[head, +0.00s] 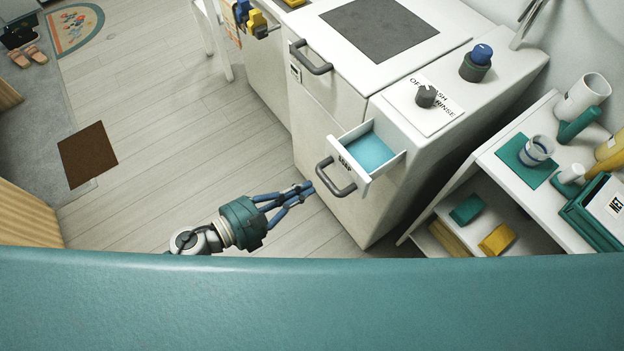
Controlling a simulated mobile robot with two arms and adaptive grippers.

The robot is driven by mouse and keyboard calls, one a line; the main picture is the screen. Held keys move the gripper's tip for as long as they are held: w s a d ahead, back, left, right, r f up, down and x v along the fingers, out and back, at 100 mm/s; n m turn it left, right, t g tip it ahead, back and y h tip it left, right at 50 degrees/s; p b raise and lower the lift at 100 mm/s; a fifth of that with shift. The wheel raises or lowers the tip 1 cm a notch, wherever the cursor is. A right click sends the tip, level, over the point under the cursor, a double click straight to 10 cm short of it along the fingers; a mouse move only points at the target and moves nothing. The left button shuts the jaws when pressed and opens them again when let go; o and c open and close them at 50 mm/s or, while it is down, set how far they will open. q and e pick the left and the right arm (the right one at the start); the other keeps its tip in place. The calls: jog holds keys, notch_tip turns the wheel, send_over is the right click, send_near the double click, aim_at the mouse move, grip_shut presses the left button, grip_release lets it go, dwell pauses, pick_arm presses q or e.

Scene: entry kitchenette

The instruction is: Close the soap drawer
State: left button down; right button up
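The soap drawer (378,178) is pulled out from the front of the white machine. It is a white box with a light blue inside, a SOAP label and a dark grey bar handle (335,179) on its front. My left gripper (309,188) has blue fingers and a teal body. Its fingertips come together just left of the handle in the picture, with nothing seen between them. I cannot tell whether they touch the handle. My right gripper is not in view.
The machine (330,128) has a dial (426,96) and a dark knob with a blue top (476,62) on top. Another grey handle (311,58) is farther back. A white shelf (510,168) with cups and boxes stands at right. The floor at left is mostly clear.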

aim_at(351, 160)
pick_arm(q)
jog(key=shift+p+x, duration=0.3)
jog(key=shift+x, duration=1.15)
jog(key=x, duration=0.4)
jog(key=r+x, duration=0.1)
jog(key=x, duration=0.3)
jog(key=r+x, duration=0.1)
jog(key=x, duration=0.2)
jog(key=shift+w+d, duration=0.35)
jog(key=shift+d, duration=0.1)
jog(key=shift+a, duration=0.1)
